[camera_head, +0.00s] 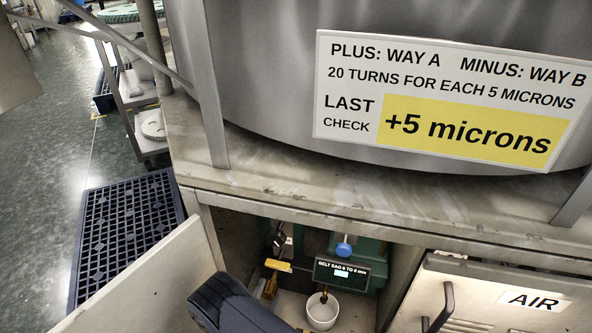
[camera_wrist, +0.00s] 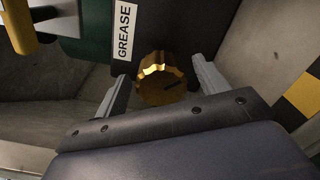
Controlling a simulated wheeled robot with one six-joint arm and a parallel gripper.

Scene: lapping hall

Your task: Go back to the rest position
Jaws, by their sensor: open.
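In the wrist view my gripper (camera_wrist: 160,69) is open, with one grey finger on each side of a ribbed brass knob (camera_wrist: 162,80). The knob has a dark slot or mark on its face and is fixed near a green block with a GREASE label (camera_wrist: 124,31). Whether the fingers touch the knob I cannot tell; gaps seem to show on both sides. In the head view my dark arm reaches into the open cabinet under the machine; its fingers cannot be made out there.
The cabinet's open door (camera_head: 150,275) stands left of my arm. Inside are a belt sag display (camera_head: 341,273), a blue knob (camera_head: 344,247), a yellow handle (camera_head: 278,265) and a white cup (camera_head: 322,313). An AIR panel (camera_head: 500,300) is right. A dark grid mat (camera_head: 125,225) lies on the floor.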

